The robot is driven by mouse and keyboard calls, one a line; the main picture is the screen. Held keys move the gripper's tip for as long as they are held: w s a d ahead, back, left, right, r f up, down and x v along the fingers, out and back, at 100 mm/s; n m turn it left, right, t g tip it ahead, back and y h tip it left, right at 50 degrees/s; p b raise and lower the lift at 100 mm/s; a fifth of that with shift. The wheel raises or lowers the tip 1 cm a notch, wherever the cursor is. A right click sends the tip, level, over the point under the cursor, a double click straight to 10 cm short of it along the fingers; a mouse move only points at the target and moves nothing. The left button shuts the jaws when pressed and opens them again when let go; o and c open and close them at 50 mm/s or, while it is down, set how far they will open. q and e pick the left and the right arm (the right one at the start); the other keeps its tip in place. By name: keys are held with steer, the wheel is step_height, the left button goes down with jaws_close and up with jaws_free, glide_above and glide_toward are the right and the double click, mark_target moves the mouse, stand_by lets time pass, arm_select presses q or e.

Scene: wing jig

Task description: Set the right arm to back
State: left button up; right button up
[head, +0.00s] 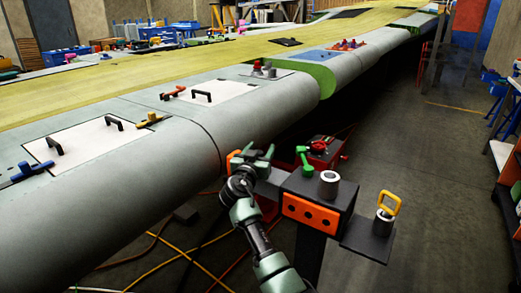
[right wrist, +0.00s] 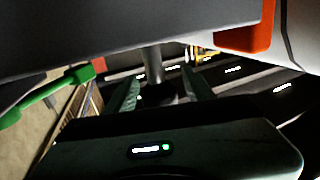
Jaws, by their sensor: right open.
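My right arm (head: 248,215) comes up from the bottom middle of the head view. My right gripper (head: 258,153) is open beside the grey wing (head: 190,150), just left of a dark stand (head: 318,190). I cannot tell whether it touches either one. In the right wrist view the two fingers of the right gripper (right wrist: 160,98) are apart, with a dark post (right wrist: 153,65) showing between or behind them. Nothing is clearly held. My left gripper is not in view.
The stand carries an orange plate (head: 311,214), a green lever (head: 304,158), a metal cylinder (head: 329,183) and a yellow ring handle (head: 389,202). A red box (head: 322,150) sits behind it. Cables (head: 160,240) lie under the wing. The floor to the right (head: 430,160) is mostly clear.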

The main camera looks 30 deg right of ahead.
steer(key=shift+f, duration=0.1)
jaws_close()
stand_by(1.2)
